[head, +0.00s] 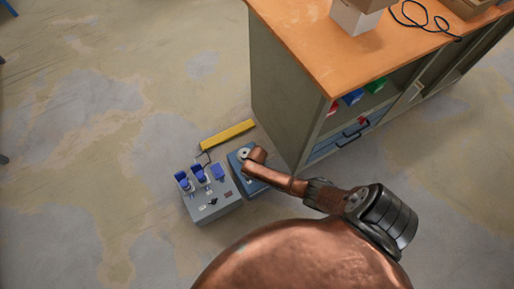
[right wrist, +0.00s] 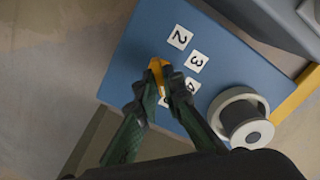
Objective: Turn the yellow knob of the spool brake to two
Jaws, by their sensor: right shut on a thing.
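The spool brake is a blue box (right wrist: 150,50) on the floor, seen close in the right wrist view; it also shows in the head view (head: 236,160), partly behind my right arm. Its face carries white number labels, with a 2 (right wrist: 179,37) and a 3 (right wrist: 196,62) readable and more labels partly hidden by my gripper. The yellow knob (right wrist: 156,66) sits between the fingertips of my right gripper (right wrist: 158,88), which is shut on it. The knob's tip points up, left of the 3 and below the 2. My left gripper is not in view.
A white and dark spool (right wrist: 245,118) stands on the box. A grey socket box (head: 212,208) with blue plugs stands beside it. A yellow bar (head: 227,134) lies behind. A workbench (head: 290,110) with an orange top stands close on the right. Open floor lies left.

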